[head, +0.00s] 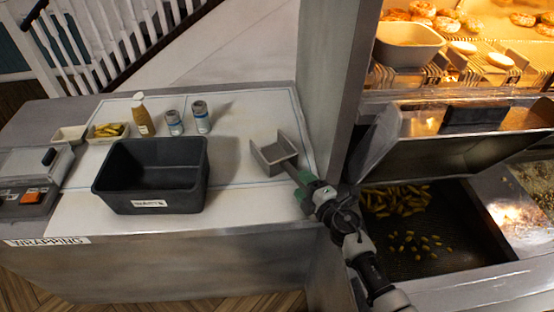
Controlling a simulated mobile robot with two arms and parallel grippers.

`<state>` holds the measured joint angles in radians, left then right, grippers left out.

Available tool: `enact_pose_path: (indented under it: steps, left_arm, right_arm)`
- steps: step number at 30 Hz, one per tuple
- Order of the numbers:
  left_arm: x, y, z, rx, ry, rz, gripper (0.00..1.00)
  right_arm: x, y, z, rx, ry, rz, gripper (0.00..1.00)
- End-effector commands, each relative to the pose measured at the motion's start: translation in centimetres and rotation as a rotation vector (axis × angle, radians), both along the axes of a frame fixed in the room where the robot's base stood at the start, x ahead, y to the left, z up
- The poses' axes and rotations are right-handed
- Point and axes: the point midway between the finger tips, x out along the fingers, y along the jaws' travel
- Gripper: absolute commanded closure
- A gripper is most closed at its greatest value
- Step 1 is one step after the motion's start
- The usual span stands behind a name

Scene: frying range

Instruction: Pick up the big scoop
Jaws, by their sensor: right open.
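The big scoop (272,154) is a grey metal scoop lying on the white counter near its right end. Its dark handle runs toward the lower right, to my right gripper (305,187). My right gripper is open, with its fingers at the handle's near end. I cannot tell whether the fingers touch the handle, and the end of the handle is hidden by the gripper. My left gripper is not in view.
A black waste bin (152,177) stands left of the scoop. Two shakers (201,117), a sauce bottle (142,114) and small trays are behind it. A grey post (335,95) rises close right of the scoop, beside a chip bin (440,252).

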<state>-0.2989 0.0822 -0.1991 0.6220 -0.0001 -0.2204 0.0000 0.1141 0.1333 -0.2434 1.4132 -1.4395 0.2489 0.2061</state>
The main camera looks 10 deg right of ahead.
Motion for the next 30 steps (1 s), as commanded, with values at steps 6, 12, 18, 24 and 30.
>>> enact_pose_path:
  steps: [6, 12, 18, 24, 30]
  left_arm:
    - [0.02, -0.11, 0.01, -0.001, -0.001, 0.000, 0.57]
    - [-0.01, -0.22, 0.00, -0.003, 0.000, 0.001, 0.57]
    - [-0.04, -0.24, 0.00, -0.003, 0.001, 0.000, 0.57]
    - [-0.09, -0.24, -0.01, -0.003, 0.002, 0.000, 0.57]
    - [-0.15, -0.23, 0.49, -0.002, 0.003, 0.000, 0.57]
  right_arm:
    - [-0.03, -0.04, 0.02, 0.000, 0.000, 0.000, 0.58]
    - [-0.04, -0.05, 0.02, 0.000, 0.000, 0.000, 0.89]
    - [-0.04, -0.05, 0.01, 0.000, 0.000, 0.000, 1.00]
    - [-0.02, -0.05, 0.09, 0.001, -0.002, 0.000, 1.00]
    - [0.00, -0.09, 0.74, 0.000, -0.002, 0.000, 1.00]
